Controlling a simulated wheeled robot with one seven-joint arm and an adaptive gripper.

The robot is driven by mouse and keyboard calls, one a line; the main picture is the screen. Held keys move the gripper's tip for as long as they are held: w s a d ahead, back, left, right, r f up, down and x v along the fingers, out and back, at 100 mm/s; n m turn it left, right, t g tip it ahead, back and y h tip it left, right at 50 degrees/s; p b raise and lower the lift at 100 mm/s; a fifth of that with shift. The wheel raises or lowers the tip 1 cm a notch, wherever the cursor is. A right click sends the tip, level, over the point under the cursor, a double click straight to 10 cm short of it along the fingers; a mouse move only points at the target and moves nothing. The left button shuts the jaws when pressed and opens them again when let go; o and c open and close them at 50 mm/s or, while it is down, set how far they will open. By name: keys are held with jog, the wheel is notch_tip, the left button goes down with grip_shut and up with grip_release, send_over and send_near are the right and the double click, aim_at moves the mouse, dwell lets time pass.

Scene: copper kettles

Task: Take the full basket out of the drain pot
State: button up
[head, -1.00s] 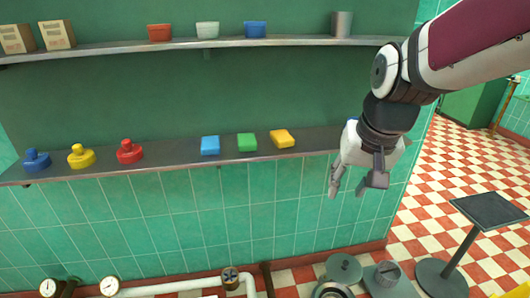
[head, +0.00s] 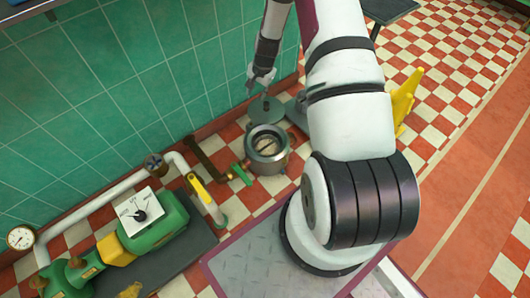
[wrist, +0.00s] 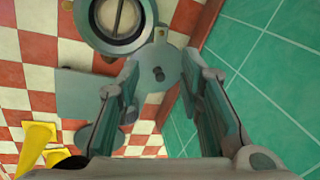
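The drain pot (head: 267,150) is a grey round pot on the floor by the tiled wall, uncovered. Inside it sits the round basket (head: 267,145), with a bar across its top; it also shows at the top of the wrist view (wrist: 117,16). What fills the basket is hard to make out. A grey round lid (head: 265,110) with a knob lies just behind the pot. My gripper (head: 262,86) points down above the lid. In the wrist view its fingers (wrist: 159,68) are spread and empty, with the lid's knob seen between them, below.
A green pump (head: 155,228) with a dial and a white pipe (head: 85,210) stand left of the pot. A yellow-handled valve (head: 200,190) is close to its left. A yellow floor sign (head: 403,98) stands right, behind my arm. Open checkered floor lies further right.

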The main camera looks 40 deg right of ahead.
jog(key=s+d+f+m+b, duration=0.1)
jog(key=s+f+m+b, duration=0.15)
jog(key=f, duration=0.95)
jog(key=s+d+f+m+b, duration=0.1)
jog(key=s+d+f+b, duration=0.15)
jog(key=f, duration=0.95)
jog(key=b, duration=0.3)
send_over(267, 146)
jog(key=s, duration=0.1)
jog(key=shift+g, duration=0.3)
notch_tip(267, 146, down, 8)
jog(key=shift+r, duration=0.25)
jog(key=shift+w+a+f+b, duration=0.1)
jog(key=shift+w+f+b, duration=0.1)
jog(key=shift+f+b, duration=0.55)
jog(key=shift+w+d+f+b, duration=0.1)
jog(key=shift+w+f+b, duration=0.1)
jog(key=shift+f, duration=0.95)
jog(key=shift+w+a+f+b, duration=0.1)
jog(key=shift+w+f+b, duration=0.1)
jog(key=shift+f+b, duration=0.55)
jog(key=shift+f, duration=0.15)
jog(key=shift+p, duration=0.3)
jog(key=shift+c, duration=0.3)
grip_shut()
